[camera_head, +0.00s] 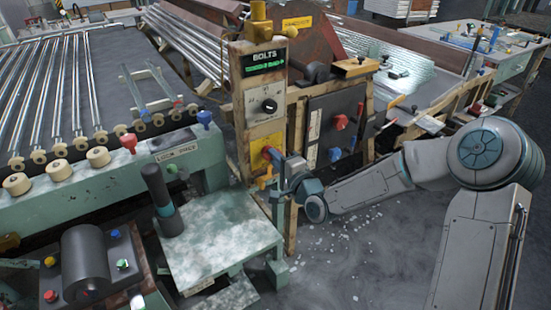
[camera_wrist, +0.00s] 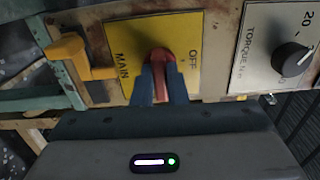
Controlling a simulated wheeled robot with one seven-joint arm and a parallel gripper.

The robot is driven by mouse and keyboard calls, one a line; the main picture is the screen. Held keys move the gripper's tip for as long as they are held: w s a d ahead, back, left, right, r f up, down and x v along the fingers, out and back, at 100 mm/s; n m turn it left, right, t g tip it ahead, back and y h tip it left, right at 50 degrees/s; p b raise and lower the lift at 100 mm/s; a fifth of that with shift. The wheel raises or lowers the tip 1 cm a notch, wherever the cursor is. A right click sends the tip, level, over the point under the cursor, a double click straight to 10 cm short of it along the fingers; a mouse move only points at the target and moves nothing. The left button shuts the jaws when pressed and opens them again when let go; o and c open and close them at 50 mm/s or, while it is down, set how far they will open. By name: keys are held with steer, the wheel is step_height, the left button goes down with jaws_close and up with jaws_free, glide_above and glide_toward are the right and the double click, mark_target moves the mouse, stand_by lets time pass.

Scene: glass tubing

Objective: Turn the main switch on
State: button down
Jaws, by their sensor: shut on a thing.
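The main switch is a red handle (camera_wrist: 160,55) on a yellow plate (camera_wrist: 125,35) lettered MAIN and OFF in the wrist view. The lettering appears turned sideways there. My gripper (camera_wrist: 161,74) is shut on the red handle, one dark finger on each side. The handle points down the picture between the fingers, towards the gripper body. In the head view my gripper (camera_head: 279,163) is at the yellow plate (camera_head: 257,141) low on the control post, and it partly covers the switch there.
A TORQUE dial (camera_wrist: 290,60) on a pale plate lies right of the switch in the wrist view. A yellow-orange bracket (camera_wrist: 75,52) sits close on the left. In the head view, a green table (camera_head: 210,240) stands left of my gripper and a dark cabinet (camera_head: 335,105) right.

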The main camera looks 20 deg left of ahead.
steer(key=c, duration=1.4)
jaws_free()
steer(key=shift+c, duration=0.2)
steer(key=p+v, duration=0.1)
steer(key=v, duration=1.2)
steer(key=shift+s+d, duration=0.25)
steer(key=shift+s, duration=0.05)
